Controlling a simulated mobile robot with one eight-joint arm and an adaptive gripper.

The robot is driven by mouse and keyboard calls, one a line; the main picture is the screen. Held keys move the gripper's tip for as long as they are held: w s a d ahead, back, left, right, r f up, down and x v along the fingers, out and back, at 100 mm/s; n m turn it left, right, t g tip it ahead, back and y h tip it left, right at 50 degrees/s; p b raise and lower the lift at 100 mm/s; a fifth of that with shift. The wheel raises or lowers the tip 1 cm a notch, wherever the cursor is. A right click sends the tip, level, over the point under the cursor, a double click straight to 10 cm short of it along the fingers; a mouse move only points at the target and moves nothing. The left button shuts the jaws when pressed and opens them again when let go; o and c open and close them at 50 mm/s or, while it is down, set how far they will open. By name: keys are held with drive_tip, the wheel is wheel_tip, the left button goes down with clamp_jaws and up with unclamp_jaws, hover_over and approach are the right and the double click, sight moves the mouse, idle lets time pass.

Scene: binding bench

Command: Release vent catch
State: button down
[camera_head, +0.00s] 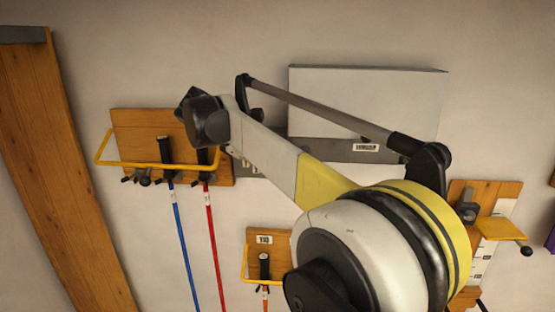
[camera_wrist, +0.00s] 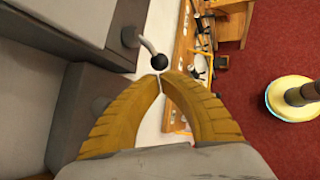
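In the wrist view a bent grey lever (camera_wrist: 144,46) with a black ball end (camera_wrist: 158,62) sticks out beside a grey housing (camera_wrist: 75,22). It may be the vent catch; no readable label there confirms this. My gripper (camera_wrist: 160,78) has two ribbed yellow-brown fingers, with tips together and nothing seen between them. The tips show just below the black ball; I cannot tell if they touch it. In the head view a grey wall box (camera_head: 360,100) with a small label stands behind my arm, which hides part of it. My fingers are not visible there.
A wooden board (camera_head: 120,130) with a yellow rail (camera_head: 103,148) holds blue and red rods at the left. A smaller labelled board (camera_head: 264,238) is below, another (camera_head: 490,195) at the right. The wrist view shows red floor (camera_wrist: 270,50) and a round yellow-rimmed base (camera_wrist: 292,98).

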drive_tip(key=a+f+b+v, duration=0.1)
drive_tip(key=v, duration=1)
drive_tip(key=s+d+f+m+g+y+b, duration=0.15)
drive_tip(key=s+d+f+m+b, duration=0.25)
drive_tip(key=d+f+b, duration=0.7)
drive_tip(key=s+d+f+m+y+b, duration=0.35)
drive_tip(key=d+f+b, duration=0.5)
drive_tip(key=f, duration=0.45)
drive_tip(key=s+d+f+m+t+y+b, duration=0.1)
drive_tip(key=s+d+f+m+b, duration=0.3)
drive_tip(key=f, duration=0.9)
drive_tip(key=s+d+f+m+t+y+b, duration=0.1)
drive_tip(key=s+d+f+m+b, duration=0.2)
drive_tip(key=s+f+b, duration=0.5)
drive_tip(key=s+d+f+m+t+y+b, duration=0.1)
drive_tip(key=s+d+f+m+b, duration=0.3)
drive_tip(key=f, duration=1.3)
drive_tip(key=s+m+b, duration=0.1)
drive_tip(key=s+b, duration=0.2)
drive_tip(key=s, duration=0.2)
drive_tip(key=shift+d+f, duration=0.3)
drive_tip(key=shift+d, duration=0.1)
